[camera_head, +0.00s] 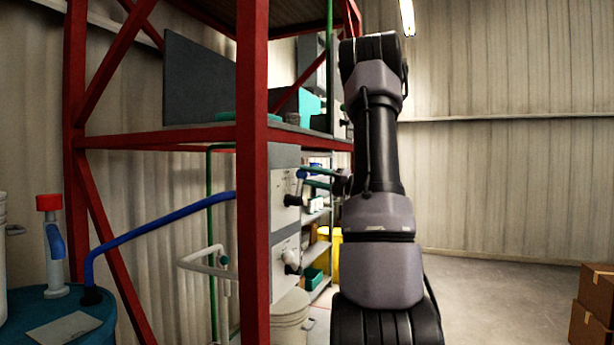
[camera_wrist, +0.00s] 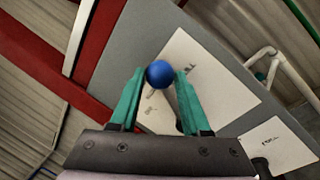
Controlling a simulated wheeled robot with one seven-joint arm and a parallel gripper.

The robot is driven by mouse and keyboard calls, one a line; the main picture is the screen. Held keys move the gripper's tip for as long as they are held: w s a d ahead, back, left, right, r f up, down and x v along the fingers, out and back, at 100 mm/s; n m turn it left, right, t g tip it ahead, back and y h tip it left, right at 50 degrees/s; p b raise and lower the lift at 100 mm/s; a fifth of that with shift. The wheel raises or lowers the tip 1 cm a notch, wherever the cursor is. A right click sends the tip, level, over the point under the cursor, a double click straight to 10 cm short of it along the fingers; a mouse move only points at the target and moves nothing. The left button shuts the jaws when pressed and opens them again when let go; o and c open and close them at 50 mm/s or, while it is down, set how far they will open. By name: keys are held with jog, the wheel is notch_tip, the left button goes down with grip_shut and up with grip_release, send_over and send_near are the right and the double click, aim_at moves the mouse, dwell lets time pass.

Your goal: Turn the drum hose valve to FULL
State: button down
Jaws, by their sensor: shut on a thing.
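In the wrist view, the drum hose valve's blue ball knob (camera_wrist: 159,73) sits between the green fingertips of my gripper (camera_wrist: 161,80), which is shut on it. In the head view, my gripper (camera_head: 319,178) reaches left to the blue knob (camera_head: 302,173) at the upper grey valve box (camera_head: 284,180). The blue drum hose (camera_head: 160,225) runs from the teal drum (camera_head: 95,315) toward this box. The exact lever setting cannot be read.
A red rack post (camera_head: 252,230) stands close in front of the valve boxes. A second valve box (camera_head: 284,245) with its own handle is below. A white bucket (camera_head: 291,312) stands beneath. Cardboard boxes (camera_head: 594,310) are at right; open floor lies between.

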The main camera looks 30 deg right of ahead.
jog(key=shift+w+d+f+m+t+h, duration=0.2)
jog(key=shift+w+d+f+m, duration=0.1)
jog(key=shift+m, duration=0.5)
jog(key=shift+w+d+f+m+t+h, duration=0.2)
jog(key=shift+d+f+m, duration=0.1)
jog(key=shift+m, duration=0.5)
jog(key=shift+w+d+f+m+t+h, duration=0.1)
jog(key=shift+w+d+f+m+h, duration=0.15)
jog(key=shift+m, duration=0.55)
jog(key=shift+d+f, duration=0.1)
jog(key=shift+c, duration=1.9)
grip_release()
jog(key=shift+s, duration=0.1)
jog(key=v, duration=1)
jog(key=shift+s+d, duration=0.25)
jog(key=shift+f, duration=0.1)
